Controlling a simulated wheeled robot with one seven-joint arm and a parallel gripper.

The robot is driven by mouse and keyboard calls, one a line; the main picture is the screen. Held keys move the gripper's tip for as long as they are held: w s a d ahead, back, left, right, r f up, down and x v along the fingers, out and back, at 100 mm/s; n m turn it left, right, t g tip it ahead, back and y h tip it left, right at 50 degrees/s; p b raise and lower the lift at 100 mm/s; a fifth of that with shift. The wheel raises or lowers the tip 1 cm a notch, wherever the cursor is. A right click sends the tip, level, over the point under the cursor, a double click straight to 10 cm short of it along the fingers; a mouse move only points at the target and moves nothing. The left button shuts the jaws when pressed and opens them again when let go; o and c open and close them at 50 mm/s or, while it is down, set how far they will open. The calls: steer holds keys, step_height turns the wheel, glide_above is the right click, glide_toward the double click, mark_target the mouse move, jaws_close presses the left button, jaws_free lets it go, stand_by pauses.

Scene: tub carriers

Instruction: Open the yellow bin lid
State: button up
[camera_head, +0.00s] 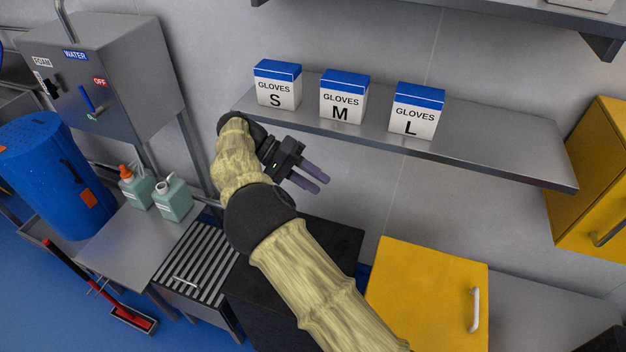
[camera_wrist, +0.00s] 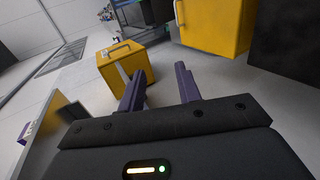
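The yellow bin (camera_head: 425,295) stands below the shelf, right of my arm in the head view. Its flat yellow lid looks shut and has a white bar handle (camera_head: 475,310) near the right edge. In the wrist view, the yellow bin (camera_wrist: 222,25) appears at the top beside a black box, with its pale handle (camera_wrist: 180,12) at its left edge. My gripper (camera_head: 322,183) is up and left of the bin, under the shelf front, clear of the handle. Its two purple fingers are apart with nothing between them, also in the wrist view (camera_wrist: 160,72).
A metal shelf (camera_head: 500,160) with glove boxes S, M and L runs above my gripper. A yellow wall cabinet (camera_head: 580,190) hangs at right. A black bin (camera_head: 335,242) stands left of the yellow one. Soap bottles (camera_head: 172,200) and a blue drum (camera_head: 55,170) are at left.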

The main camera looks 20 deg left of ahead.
stand_by(0.3)
steer(key=w+d+f+g+y, duration=0.1)
steer(key=w+d+y, duration=0.15)
steer(key=d, duration=0.85)
steer(key=w+d+f+g+y, duration=0.1)
steer(key=d+y, duration=0.3)
steer(key=d, duration=0.6)
steer(key=s+d+t+y, duration=0.4)
steer(key=s+d+y, duration=0.2)
steer(key=s+d, duration=0.6)
steer(key=s, duration=0.3)
steer(key=shift+s+d+f+t, duration=0.15)
steer(key=shift+s+f+t, duration=0.1)
steer(key=shift+t, duration=0.15)
steer(key=shift+r, duration=0.1)
jaws_close()
steer(key=shift+w, duration=0.15)
